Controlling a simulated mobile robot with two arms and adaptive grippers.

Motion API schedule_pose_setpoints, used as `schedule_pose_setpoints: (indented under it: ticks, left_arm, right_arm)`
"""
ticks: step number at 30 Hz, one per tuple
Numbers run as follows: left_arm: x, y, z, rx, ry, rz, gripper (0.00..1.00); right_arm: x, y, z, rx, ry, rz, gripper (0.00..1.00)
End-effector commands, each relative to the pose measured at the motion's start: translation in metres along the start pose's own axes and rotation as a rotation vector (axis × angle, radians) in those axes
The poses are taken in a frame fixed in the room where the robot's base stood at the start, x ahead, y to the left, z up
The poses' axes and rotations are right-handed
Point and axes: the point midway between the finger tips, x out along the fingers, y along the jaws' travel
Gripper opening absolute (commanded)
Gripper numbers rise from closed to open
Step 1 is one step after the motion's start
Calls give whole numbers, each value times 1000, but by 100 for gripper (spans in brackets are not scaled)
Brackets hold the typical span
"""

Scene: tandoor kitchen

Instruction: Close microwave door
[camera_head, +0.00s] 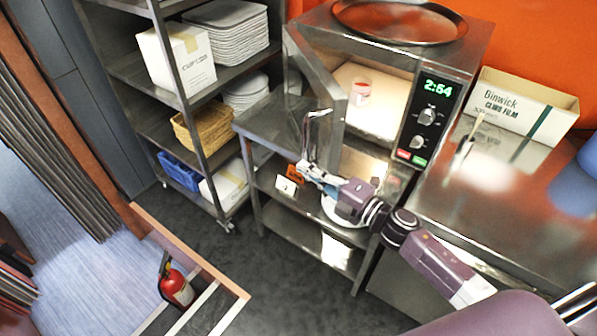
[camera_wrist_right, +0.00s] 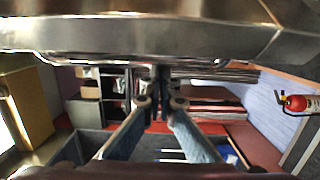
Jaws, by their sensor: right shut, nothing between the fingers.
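The steel microwave (camera_head: 436,112) stands on a steel table with its lit clock panel at the right. Its door (camera_head: 312,72) is open, swung out on the left side, and the lit inside shows. A small red and white cup (camera_head: 361,94) is inside. My right gripper (camera_head: 304,168) is shut and empty, low in front of the microwave, near the door's lower edge and its thin handle (camera_head: 318,113). In the right wrist view, the shut fingers (camera_wrist_right: 161,75) reach towards a large steel surface across the top; contact cannot be told. My left gripper is not in view.
A round metal tray (camera_head: 400,20) lies on the microwave. A shelf rack (camera_head: 181,78) with plates and boxes stands at the left. A steel counter (camera_head: 440,203) with a carton (camera_head: 524,103) is at the right. A fire extinguisher (camera_head: 176,284) stands at the lower left.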

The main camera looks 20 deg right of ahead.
Motion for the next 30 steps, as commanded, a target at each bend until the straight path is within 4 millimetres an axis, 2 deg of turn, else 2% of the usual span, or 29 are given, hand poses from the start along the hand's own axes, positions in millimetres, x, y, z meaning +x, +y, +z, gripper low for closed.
schedule_pose_setpoints:
  ticks: [8, 15, 24, 30]
  left_arm:
    - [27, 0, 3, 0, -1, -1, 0]
    - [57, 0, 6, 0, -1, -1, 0]
    - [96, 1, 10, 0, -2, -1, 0]
    - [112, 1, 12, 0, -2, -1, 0]
  right_arm:
    - [-33, -5, 49, -5, 65, -3, 0]
    - [-61, -6, 107, -7, 66, -3, 0]
    - [-80, -4, 171, -6, 66, 0, 0]
    - [-85, -2, 197, -2, 66, 1, 0]
